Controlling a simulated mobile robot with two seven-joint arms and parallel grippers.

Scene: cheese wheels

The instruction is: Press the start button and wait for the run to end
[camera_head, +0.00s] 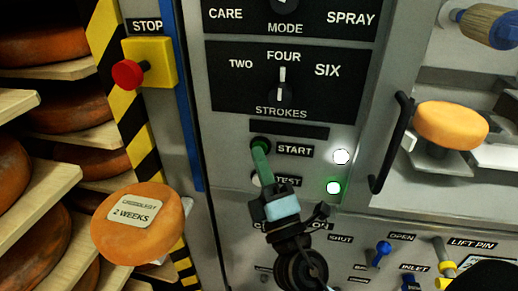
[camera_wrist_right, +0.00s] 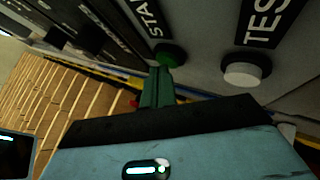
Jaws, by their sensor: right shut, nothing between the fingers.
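The green start button (camera_head: 259,141) sits on the grey panel beside the START label, partly hidden by my right gripper (camera_head: 260,151). The right gripper is shut and empty, its green fingers pointing up at the button. In the right wrist view the start button (camera_wrist_right: 171,54) is directly beyond the fingertips (camera_wrist_right: 163,72); they touch it or are very close, and I cannot tell which. The white test button (camera_wrist_right: 246,70) is to the right there, clear of the fingers. My left gripper is not in view.
A red stop button (camera_head: 128,74) is on a yellow box at left. A strokes knob (camera_head: 281,93) is above; two lit lamps (camera_head: 341,157) are at right. A cheese wheel labelled "2 weeks" (camera_head: 138,225) is at lower left, another (camera_head: 450,125) beyond the black handle (camera_head: 393,145).

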